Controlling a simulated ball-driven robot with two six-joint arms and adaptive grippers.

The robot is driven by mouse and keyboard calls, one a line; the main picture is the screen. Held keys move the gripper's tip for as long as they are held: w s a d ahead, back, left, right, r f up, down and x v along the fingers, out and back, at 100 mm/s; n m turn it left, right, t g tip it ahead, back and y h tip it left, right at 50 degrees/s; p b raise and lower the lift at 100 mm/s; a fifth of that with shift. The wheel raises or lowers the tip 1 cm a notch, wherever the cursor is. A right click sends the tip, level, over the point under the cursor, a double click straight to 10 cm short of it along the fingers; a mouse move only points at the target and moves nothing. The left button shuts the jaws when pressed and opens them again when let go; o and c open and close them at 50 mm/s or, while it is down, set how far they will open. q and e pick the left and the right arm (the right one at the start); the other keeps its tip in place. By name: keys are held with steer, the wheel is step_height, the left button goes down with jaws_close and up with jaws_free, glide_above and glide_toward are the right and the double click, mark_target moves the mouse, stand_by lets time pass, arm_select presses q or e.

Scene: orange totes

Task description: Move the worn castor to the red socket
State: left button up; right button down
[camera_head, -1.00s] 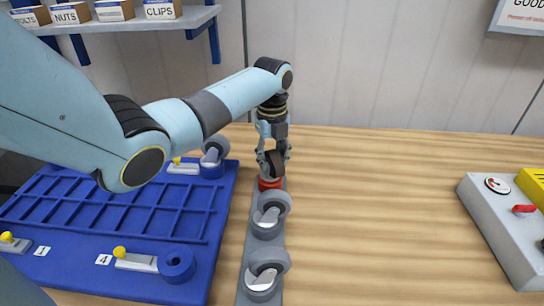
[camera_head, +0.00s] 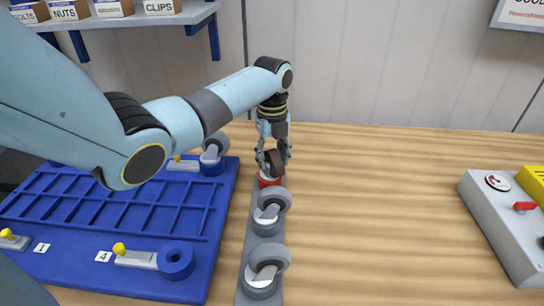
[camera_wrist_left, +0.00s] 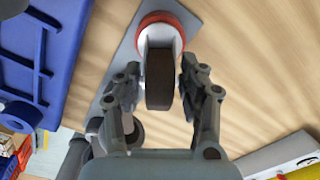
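The worn castor, with a dark brown wheel, stands upright at the far end of the grey rail (camera_head: 247,239). Its wheel (camera_head: 275,162) also shows in the left wrist view (camera_wrist_left: 159,80). Its pale base sits within the red socket (camera_head: 265,183), seen as a red ring in the left wrist view (camera_wrist_left: 152,18). My left gripper (camera_head: 273,156) is over the castor, one finger on each side of the wheel. In the left wrist view the fingers (camera_wrist_left: 160,88) stand apart from the wheel with narrow gaps. My right gripper is not in view.
Two grey castors (camera_head: 272,212) (camera_head: 268,270) stand on the rail nearer me. A blue fixture board (camera_head: 130,268) with yellow-knobbed latches, a blue ring socket (camera_head: 176,261) and another castor (camera_head: 215,147) lies left. A grey control box (camera_head: 500,225) stands right. The table between is clear.

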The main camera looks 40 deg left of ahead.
arm_select(q)
steer(key=o, duration=0.3)
step_height(320, 180, up, 12)
stand_by(0.5)
stand_by(0.5)
